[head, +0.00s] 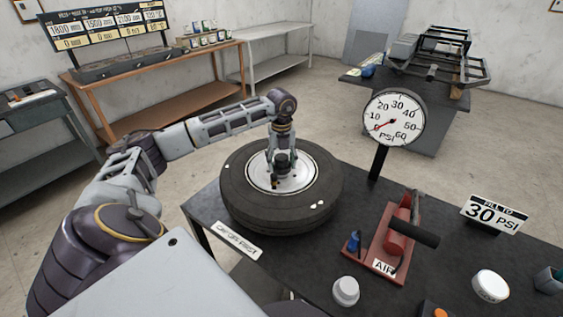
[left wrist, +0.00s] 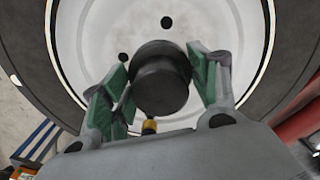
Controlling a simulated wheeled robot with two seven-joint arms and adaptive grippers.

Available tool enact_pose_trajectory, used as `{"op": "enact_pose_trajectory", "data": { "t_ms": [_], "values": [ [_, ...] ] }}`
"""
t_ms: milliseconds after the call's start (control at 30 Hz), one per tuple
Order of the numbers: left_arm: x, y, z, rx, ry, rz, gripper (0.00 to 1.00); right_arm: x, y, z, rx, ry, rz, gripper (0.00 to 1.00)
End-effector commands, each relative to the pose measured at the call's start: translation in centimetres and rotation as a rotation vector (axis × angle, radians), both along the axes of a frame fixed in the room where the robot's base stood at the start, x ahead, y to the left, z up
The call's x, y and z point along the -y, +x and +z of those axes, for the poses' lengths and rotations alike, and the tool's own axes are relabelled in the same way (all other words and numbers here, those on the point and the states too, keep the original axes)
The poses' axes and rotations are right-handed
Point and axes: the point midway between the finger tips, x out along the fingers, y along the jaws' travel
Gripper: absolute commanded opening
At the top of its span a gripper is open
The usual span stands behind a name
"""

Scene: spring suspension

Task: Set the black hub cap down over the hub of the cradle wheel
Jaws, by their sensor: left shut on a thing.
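The wheel (head: 246,200), a black tyre with a white rim, lies flat on the dark bench. My left gripper (head: 282,165) is over the middle of the wheel, pointing down. It is shut on the black hub cap (left wrist: 160,78), which sits between the green finger pads in the left wrist view. In the head view the cap (head: 283,160) shows dark between the fingers. The white rim (left wrist: 100,35) with dark holes lies behind the cap. The hub is hidden by the cap and gripper. I cannot tell whether the cap touches the hub. My right gripper is not in view.
A pressure gauge (head: 394,118) stands on a post behind the wheel. A red air pump (head: 398,235) is to the right. A white cap-like knob (head: 345,291), a "30 PSI" sign (head: 493,214) and a round white-topped container (head: 490,285) stand on the bench.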

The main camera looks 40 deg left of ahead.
Motion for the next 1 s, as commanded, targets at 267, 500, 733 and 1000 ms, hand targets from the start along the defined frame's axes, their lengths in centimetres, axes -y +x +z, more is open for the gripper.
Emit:
{"op": "enact_pose_trajectory", "data": {
  "t_ms": [267,500,733,1000],
  "values": [
    [0.0,0.0,-0.2,0.000,0.000,0.000,0.36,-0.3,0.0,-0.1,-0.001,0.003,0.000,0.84],
    [0.0,0.0,-0.6,0.000,0.000,0.000,0.36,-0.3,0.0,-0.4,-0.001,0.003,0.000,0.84],
    [0.0,0.0,-0.9,0.000,0.000,0.000,0.36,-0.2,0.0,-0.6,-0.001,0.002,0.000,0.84],
    [0.0,0.0,-1.3,0.000,0.000,0.000,0.36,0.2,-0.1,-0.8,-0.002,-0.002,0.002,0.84]
  ]
}}
